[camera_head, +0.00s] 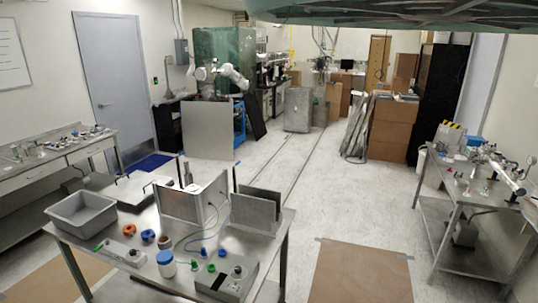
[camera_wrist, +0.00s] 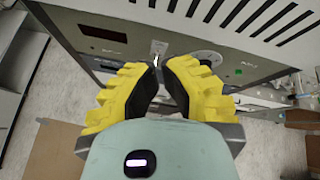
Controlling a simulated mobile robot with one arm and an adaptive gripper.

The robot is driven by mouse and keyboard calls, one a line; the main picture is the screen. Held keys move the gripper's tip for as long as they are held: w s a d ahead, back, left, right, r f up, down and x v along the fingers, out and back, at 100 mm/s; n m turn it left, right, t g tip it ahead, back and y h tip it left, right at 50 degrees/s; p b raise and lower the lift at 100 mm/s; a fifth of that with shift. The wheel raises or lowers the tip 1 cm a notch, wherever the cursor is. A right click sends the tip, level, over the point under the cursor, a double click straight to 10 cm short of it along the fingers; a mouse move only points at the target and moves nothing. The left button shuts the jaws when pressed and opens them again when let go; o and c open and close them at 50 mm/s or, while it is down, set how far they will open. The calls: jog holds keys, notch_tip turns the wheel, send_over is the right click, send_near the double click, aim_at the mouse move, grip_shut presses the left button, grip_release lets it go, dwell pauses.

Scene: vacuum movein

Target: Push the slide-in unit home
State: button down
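In the wrist view a dark metal front panel (camera_wrist: 104,45), probably the slide-in unit's face, spans the top below a pale slotted panel (camera_wrist: 200,10). It carries small labels, a round pale plate (camera_wrist: 206,58) and a small bright metal tab or lever (camera_wrist: 158,47). My gripper (camera_wrist: 161,68), with yellow ribbed fingers and black pads, points at this panel just below the tab. Its fingertips are close together with only a narrow gap and nothing clearly between them. Whether they touch the panel or tab cannot be told. The gripper is not in the head view, where I cannot identify the unit.
In the head view a metal table (camera_head: 222,243) holds a grey bin (camera_head: 82,212), a metal box (camera_head: 186,205) and small parts. Benches stand left (camera_head: 50,158) and right (camera_head: 455,205). Cartons (camera_head: 390,130) stand behind. The middle floor (camera_head: 310,200) is clear.

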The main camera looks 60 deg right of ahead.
jog(key=w+d+r+m+t+h, duration=0.1)
jog(key=w+d+r+m+h, duration=0.1)
jog(key=d+r+m, duration=0.25)
jog(key=a+r+p+x, duration=0.1)
jog(key=p+x, duration=0.6)
jog(key=x, duration=0.6)
jog(key=shift+s+a+p, duration=0.2)
jog(key=shift+s+p, duration=0.2)
jog(key=shift+a+f, duration=0.1)
jog(key=shift+a, duration=0.05)
